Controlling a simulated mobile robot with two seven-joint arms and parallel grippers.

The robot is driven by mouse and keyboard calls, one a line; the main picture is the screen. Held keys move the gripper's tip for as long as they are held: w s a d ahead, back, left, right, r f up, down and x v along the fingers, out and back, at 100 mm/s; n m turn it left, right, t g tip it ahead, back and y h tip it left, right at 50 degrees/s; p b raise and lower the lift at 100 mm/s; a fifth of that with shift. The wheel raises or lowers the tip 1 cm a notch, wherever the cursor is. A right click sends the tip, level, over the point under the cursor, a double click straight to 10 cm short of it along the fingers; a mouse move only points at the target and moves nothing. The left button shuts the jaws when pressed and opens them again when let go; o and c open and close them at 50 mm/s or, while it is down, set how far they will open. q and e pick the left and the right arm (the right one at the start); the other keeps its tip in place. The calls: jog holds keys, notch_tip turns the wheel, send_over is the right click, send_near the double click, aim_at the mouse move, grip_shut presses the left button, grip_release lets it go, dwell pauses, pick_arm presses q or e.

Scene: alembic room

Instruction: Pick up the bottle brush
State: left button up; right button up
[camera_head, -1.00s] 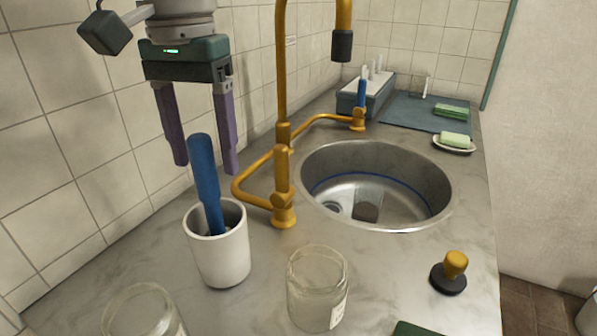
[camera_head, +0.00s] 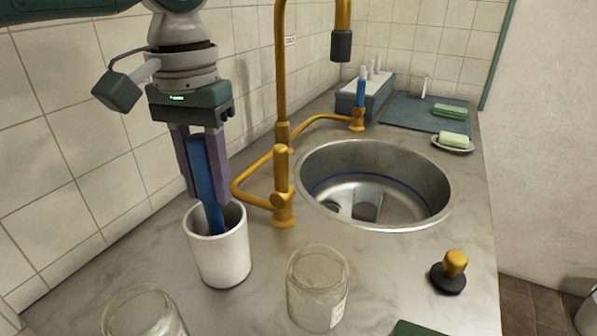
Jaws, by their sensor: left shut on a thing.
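The bottle brush shows as a blue handle (camera_head: 207,180) standing tilted in a white cup (camera_head: 221,262) on the counter. Its lower end is hidden inside the cup. My left gripper (camera_head: 219,196) points down over the cup, its purple fingers on both sides of the handle and shut on it. The fingertips are just above the cup's rim. My right gripper is not in view.
Two glass jars (camera_head: 317,288) (camera_head: 144,314) stand in front of the cup. A brass faucet (camera_head: 282,190) rises close to the right of the cup, beside a round steel sink (camera_head: 425,205). A black stopper with a brass knob (camera_head: 450,272) sits at right. The tiled wall is close at left.

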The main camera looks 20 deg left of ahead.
pick_arm(q)
grip_shut()
